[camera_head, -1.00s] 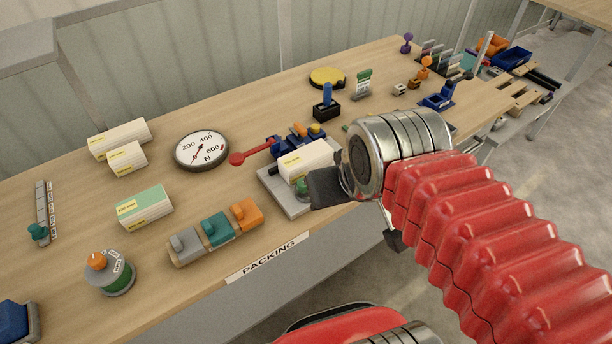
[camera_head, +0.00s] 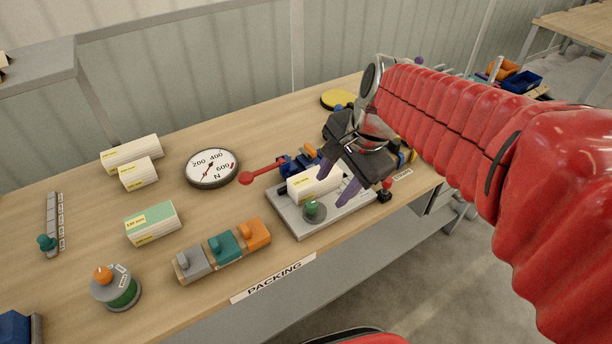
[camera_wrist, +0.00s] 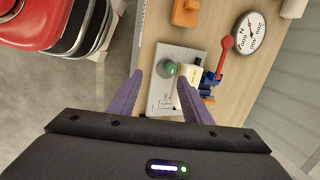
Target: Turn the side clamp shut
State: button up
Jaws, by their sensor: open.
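A grey fixture plate (camera_head: 296,222) lies near the bench's front edge. A white block (camera_head: 305,185) with a yellow label sits on it. A blue clamp (camera_head: 290,165) stands behind the block; its red lever (camera_head: 262,173) with a ball end points left over the bench. The lever also shows in the wrist view (camera_wrist: 226,52). A green knob (camera_head: 314,208) is at the plate's front. My gripper (camera_head: 336,184) is open, with purple fingers above the plate's right part, partly hiding the block. In the wrist view, my gripper (camera_wrist: 160,77) has the green knob between and beyond its fingertips.
A round gauge (camera_head: 211,168) stands left of the lever. Three coloured blocks (camera_head: 224,247) line the front left. White boxes (camera_head: 132,153) and a green-topped box (camera_head: 153,222) lie further left. A yellow disc (camera_head: 338,99) is at the back. Bare wood lies between gauge and front blocks.

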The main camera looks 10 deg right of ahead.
aim_at(313, 203)
jog(key=w+d+f+m+g+y, duration=0.1)
jog(key=w+d+f+m+y, duration=0.1)
jog(key=w+m, duration=0.5)
jog(key=shift+d+f+m, duration=0.7)
jog(key=shift+f+m, duration=0.05)
jog(key=shift+m, duration=0.45)
jog(key=shift+f, duration=0.1)
jog(key=x, duration=1.3)
jog(key=shift+w+a+f, duration=0.15)
jog(key=shift+f, duration=0.15)
jog(key=shift+c, duration=0.3)
jog(key=c, duration=0.9)
jog(key=shift+c, duration=0.5)
